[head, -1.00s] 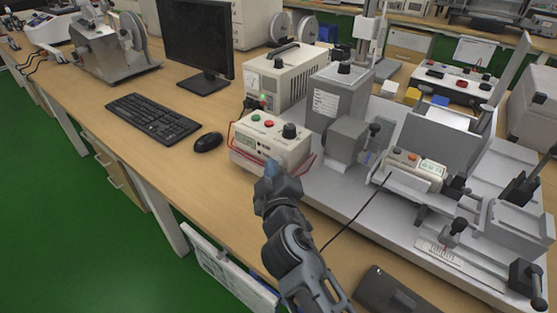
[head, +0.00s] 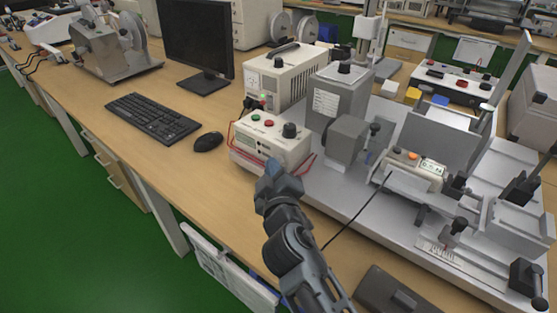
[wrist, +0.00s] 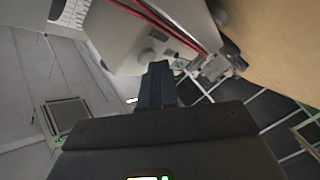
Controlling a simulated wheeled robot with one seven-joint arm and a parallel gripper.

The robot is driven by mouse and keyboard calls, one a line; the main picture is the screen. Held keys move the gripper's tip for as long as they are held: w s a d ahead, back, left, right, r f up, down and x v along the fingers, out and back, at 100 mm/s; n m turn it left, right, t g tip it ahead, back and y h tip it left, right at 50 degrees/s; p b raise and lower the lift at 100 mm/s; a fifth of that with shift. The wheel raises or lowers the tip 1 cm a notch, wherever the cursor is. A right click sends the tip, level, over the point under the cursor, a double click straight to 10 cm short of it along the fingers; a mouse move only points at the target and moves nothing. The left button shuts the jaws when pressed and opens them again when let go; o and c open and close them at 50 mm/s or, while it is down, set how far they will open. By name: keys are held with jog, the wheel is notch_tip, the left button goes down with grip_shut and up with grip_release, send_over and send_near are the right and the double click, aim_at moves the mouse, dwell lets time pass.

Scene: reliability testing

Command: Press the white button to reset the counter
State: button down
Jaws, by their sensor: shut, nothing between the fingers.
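A small beige counter unit (head: 414,170) with an orange button and a lit green display sits on the grey test rig at the right in the head view. I cannot make out a white button for certain at this size. My gripper (head: 272,168) is in front of the beige instrument box (head: 268,158), which has green and red buttons, a black knob and a small display. In the wrist view my gripper (wrist: 157,72) has its dark fingers together and empty, with a pale box face and red cables beyond them. Contact cannot be told.
The grey rig (head: 350,208) with clamps and handles fills the right. A power supply (head: 285,85) stands behind the instrument box. A mouse (head: 208,142), keyboard (head: 152,118) and monitor (head: 200,45) are to the left.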

jog(key=shift+s+a, duration=0.4)
jog(key=shift+s, duration=0.1)
jog(key=shift+s+a+b, duration=0.55)
jog(key=shift+s+a, duration=0.2)
jog(key=shift+s, duration=0.25)
jog(key=shift+s+a+b, duration=0.55)
jog(key=shift+s+a, duration=0.2)
jog(key=shift+s, duration=0.25)
